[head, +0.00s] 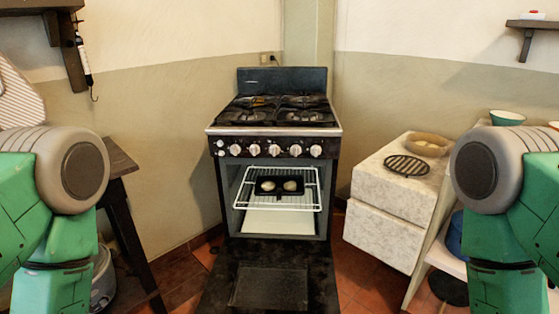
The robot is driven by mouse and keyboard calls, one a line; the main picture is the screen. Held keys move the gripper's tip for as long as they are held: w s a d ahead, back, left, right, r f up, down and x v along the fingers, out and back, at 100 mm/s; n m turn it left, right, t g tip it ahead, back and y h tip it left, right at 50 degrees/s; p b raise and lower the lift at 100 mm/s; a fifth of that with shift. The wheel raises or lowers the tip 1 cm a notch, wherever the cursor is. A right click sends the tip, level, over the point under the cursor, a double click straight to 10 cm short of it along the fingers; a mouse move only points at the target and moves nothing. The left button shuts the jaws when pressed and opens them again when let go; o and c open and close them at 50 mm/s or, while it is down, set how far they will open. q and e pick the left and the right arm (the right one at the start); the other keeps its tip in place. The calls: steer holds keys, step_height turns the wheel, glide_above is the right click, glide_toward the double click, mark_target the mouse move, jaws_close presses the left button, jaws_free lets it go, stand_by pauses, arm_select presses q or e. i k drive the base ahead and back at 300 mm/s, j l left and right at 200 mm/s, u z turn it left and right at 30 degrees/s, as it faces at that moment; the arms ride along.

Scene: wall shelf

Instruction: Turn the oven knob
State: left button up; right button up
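The oven (230,180) stands ahead in the middle of the head view, with its door (268,285) folded down open. A row of several white knobs (274,151) runs along its dark front panel, below the burners. Inside, a dark tray (279,186) with two pale round items sits on a white wire rack (305,202). My green arms show only at the left and right edges, well apart from the oven. Neither gripper is in view.
A dark wooden table (122,165) stands left of the oven. A pale stone block (385,225) at right bears a round black grate (407,165) and a shallow bowl (427,144). Small wall shelves hang at both upper corners. The open door juts out toward me over the tiled floor.

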mark_target(274, 149)
steer(key=i+j, duration=0.85)
steer(key=j, duration=0.2)
